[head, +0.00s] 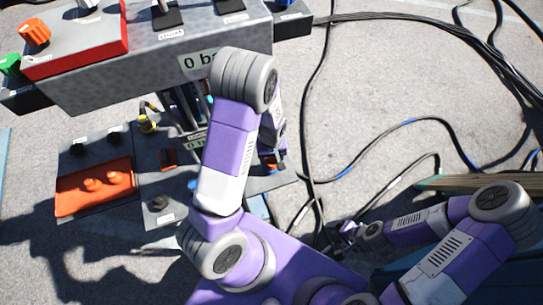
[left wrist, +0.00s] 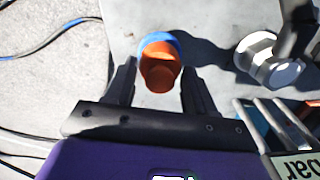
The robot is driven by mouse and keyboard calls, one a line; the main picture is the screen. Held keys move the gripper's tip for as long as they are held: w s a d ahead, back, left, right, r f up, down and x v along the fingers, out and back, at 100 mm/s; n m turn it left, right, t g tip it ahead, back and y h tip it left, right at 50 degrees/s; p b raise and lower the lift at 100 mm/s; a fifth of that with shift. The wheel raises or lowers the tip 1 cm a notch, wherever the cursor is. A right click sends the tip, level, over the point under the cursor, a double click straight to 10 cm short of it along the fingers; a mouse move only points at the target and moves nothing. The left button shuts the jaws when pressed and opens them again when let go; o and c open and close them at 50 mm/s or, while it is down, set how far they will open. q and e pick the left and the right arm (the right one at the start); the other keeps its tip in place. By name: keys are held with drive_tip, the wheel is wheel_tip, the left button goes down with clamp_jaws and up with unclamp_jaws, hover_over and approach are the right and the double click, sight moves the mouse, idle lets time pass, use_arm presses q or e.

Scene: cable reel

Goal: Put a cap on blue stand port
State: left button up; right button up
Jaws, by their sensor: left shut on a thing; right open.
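An orange cap (left wrist: 160,75) is between the fingers of my left gripper (left wrist: 160,92) in the left wrist view. The gripper is shut on it. A blue ring of the stand port (left wrist: 160,37) shows right behind the cap, against a grey surface. I cannot tell whether the cap is fully seated on it. In the head view my left gripper (head: 272,162) is beside the stand, partly hidden by my arm, with a bit of orange and blue at its tip. My right gripper (head: 345,236) is open and empty at the lower right, over the ground.
An orange tray (head: 72,207) with orange caps lies at the left. The grey stand box (head: 120,88) with knobs and a red panel (head: 75,62) is at the upper left. A metal fitting (left wrist: 268,60) is right of the cap. Black cables (head: 320,110) cross the ground at right.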

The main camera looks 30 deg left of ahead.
use_arm(q)
drive_tip(key=shift+f, duration=0.35)
idle(0.3)
drive_tip(key=o, duration=1.3)
drive_tip(key=shift+c, duration=0.2)
drive_tip(key=shift+r, duration=0.15)
wheel_tip(320, 180, up, 7)
drive_tip(key=shift+r+p, duration=0.2)
drive_tip(key=shift+p, duration=1.05)
